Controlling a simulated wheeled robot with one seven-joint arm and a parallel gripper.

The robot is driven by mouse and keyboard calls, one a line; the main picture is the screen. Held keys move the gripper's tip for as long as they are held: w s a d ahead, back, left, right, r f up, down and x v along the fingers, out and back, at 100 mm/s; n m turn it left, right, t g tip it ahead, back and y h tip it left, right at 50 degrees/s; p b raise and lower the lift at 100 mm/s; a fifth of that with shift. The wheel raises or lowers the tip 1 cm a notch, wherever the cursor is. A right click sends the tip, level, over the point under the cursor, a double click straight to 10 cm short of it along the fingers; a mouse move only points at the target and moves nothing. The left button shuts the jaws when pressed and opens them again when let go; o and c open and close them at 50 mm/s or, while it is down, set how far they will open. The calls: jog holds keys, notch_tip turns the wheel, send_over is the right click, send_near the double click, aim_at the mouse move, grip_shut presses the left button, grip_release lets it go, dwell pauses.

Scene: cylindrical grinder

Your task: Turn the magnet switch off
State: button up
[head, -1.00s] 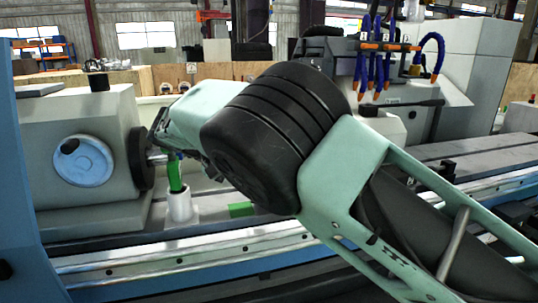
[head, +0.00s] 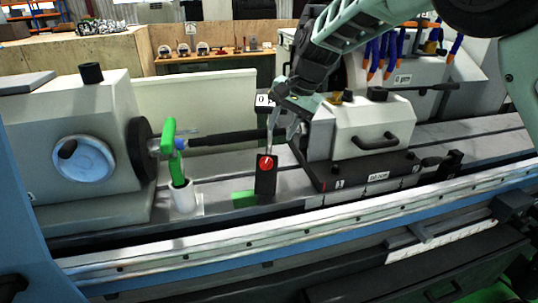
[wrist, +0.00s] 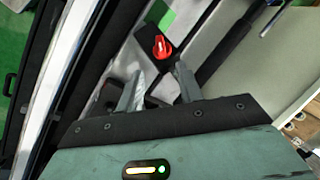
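The magnet switch is a round red knob (head: 266,163) with a pale mark, on the face of a small upright black block (head: 266,184) on the machine table. My gripper (head: 272,136) points down at it from above, its fingers close to the top of the block. In the wrist view the red knob (wrist: 162,46) lies just beyond the fingertips and between their lines. My gripper (wrist: 157,76) is open there, with a clear gap and nothing between the fingers. I cannot tell whether a finger touches the block.
A white housing with a black handle (head: 376,141) stands just right of the switch. A green-topped tool in a white cup (head: 184,199) and a green block (head: 244,198) are on the left. A dark bar (head: 225,138) runs behind. A rail (head: 290,238) crosses in front.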

aim_at(266, 161)
jog(key=p+x, duration=0.2)
jog(key=x, duration=0.9)
jog(key=shift+a+f+p, duration=0.1)
jog(key=shift+f+p, duration=0.2)
jog(key=shift+p, duration=0.1)
jog(key=shift+s, duration=0.1)
grip_shut()
